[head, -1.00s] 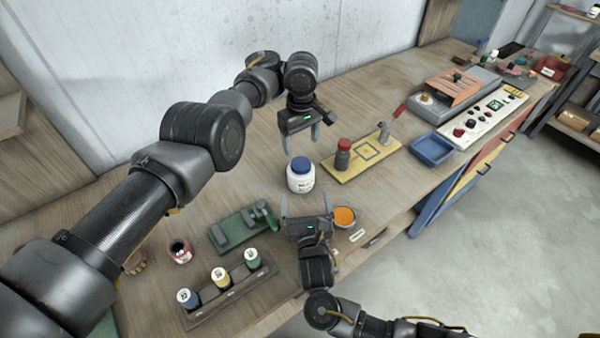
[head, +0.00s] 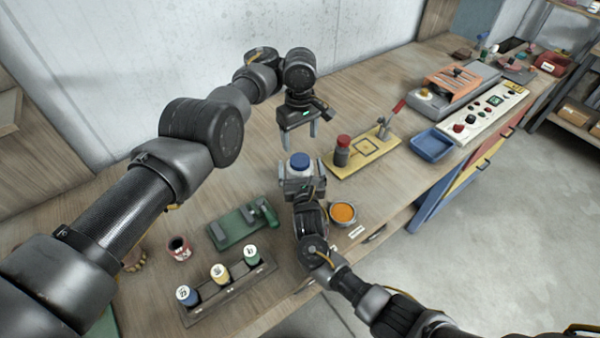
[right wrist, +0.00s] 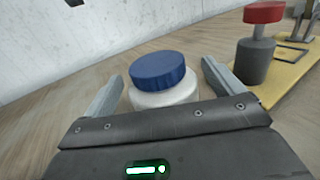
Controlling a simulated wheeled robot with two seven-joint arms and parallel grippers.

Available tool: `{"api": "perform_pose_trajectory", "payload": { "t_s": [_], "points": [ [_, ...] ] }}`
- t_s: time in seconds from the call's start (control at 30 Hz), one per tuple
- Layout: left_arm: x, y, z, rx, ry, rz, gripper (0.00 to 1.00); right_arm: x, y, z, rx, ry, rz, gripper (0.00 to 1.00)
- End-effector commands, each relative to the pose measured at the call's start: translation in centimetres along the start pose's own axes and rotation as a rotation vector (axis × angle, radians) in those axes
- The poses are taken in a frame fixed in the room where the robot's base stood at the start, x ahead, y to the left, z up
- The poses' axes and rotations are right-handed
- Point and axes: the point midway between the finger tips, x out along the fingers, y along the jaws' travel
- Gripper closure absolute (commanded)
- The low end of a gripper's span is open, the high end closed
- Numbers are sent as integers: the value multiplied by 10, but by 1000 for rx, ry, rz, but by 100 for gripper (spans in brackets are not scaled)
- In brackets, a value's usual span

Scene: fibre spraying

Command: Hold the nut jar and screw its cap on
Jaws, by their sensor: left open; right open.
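The nut jar (head: 301,171) is white with a blue cap (head: 299,160) and stands upright on the bench. The cap sits on top of the jar; I cannot tell whether it is screwed tight. My right gripper (head: 303,180) is open with its fingers on either side of the jar, and its body hides the jar's lower front. The right wrist view shows the jar (right wrist: 165,98) and the cap (right wrist: 158,70) between the two spread fingers, with gaps on both sides. My left gripper (head: 299,130) is open and empty, pointing down above and behind the jar.
A yellow board (head: 372,150) with a red-capped grey cylinder (head: 342,152) lies right of the jar. A bowl of orange material (head: 343,213) is at front right. A green fixture (head: 240,226) and a rack of spools (head: 228,290) are at front left. A blue tray (head: 431,145) lies farther right.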

Motion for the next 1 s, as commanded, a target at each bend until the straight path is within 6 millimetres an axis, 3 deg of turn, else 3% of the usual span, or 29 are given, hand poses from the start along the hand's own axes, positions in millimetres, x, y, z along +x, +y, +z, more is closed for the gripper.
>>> {"api": "perform_pose_trajectory", "payload": {
  "t_s": [0.37,1.0],
  "points": [
    [0,0,0,0,0,0,29,4,0,0,0,0,0,7],
    [-2,0,-1,23,6,-2,29,3,0,0,0,-1,0,91]
  ]
}}
